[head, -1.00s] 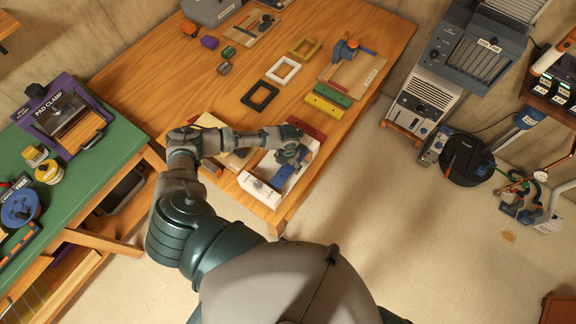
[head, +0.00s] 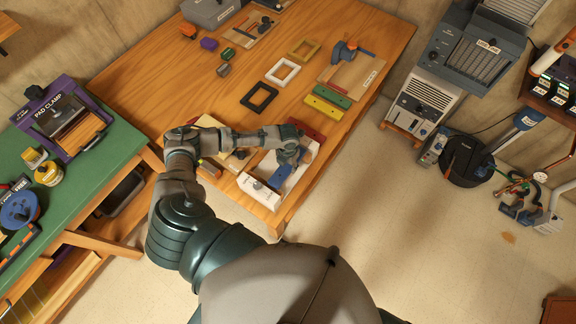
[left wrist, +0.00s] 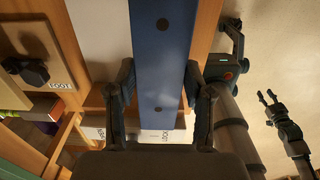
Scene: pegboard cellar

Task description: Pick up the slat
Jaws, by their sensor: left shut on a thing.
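The blue slat (head: 279,177) is in the head view at the front end of the wooden table, over a white tray. My left gripper (head: 290,157) is above it. In the left wrist view the slat (left wrist: 162,70) is long and flat with dark holes, and runs between the two fingers of my left gripper (left wrist: 160,97). The fingers are closed on its sides. Whether the slat is clear of the tray cannot be told. What looks like my right gripper (left wrist: 272,102) hangs at the right of the left wrist view, with its jaw opening unclear.
The white tray (head: 256,190) lies under the slat. Red (head: 306,129), yellow (head: 323,106) and green (head: 332,94) bars lie behind it, with black (head: 259,97), white and yellow frames farther back. A green bench (head: 100,165) stands at left.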

